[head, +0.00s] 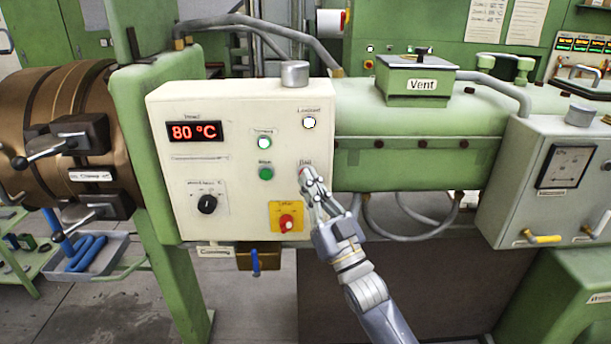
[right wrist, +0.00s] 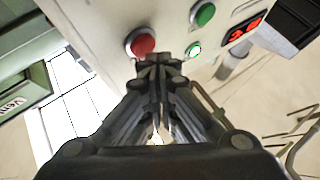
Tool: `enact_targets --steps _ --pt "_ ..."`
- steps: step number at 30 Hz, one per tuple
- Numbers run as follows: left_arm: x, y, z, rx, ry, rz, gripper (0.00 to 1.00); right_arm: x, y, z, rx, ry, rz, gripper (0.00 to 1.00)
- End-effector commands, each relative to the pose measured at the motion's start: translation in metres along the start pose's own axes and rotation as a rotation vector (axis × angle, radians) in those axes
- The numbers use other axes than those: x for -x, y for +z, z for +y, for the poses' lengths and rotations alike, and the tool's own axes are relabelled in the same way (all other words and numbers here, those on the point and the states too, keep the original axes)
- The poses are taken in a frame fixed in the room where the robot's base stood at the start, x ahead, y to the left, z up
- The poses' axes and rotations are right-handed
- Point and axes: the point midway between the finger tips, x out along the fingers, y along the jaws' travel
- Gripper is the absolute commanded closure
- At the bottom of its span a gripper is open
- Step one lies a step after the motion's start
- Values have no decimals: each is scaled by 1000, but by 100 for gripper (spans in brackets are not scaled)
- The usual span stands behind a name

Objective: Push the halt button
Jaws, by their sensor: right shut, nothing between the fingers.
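The red halt button (right wrist: 141,42) is a round button on the pale control panel (head: 235,135). In the right wrist view it shows just beyond and to the left of my fingertips. In the head view my right gripper (head: 309,178) covers most of it, below a small label at the panel's right side. My right gripper, also in the right wrist view (right wrist: 160,62), is shut and empty, its tips close to the button. I cannot tell whether they touch it. My left gripper is not in view.
The panel also carries green buttons (head: 265,173), a white lamp (head: 309,122), a red display (head: 194,131), a black knob (head: 207,204) and a red switch on a yellow plate (head: 287,222). A green machine cylinder (head: 415,165) with pipes extends to the right.

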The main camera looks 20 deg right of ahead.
Motion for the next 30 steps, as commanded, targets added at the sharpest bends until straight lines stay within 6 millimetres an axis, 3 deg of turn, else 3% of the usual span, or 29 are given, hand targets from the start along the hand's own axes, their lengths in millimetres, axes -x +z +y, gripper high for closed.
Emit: enact_targets --steps 30 --pt "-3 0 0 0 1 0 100 -6 5 5 0 0 0 100"
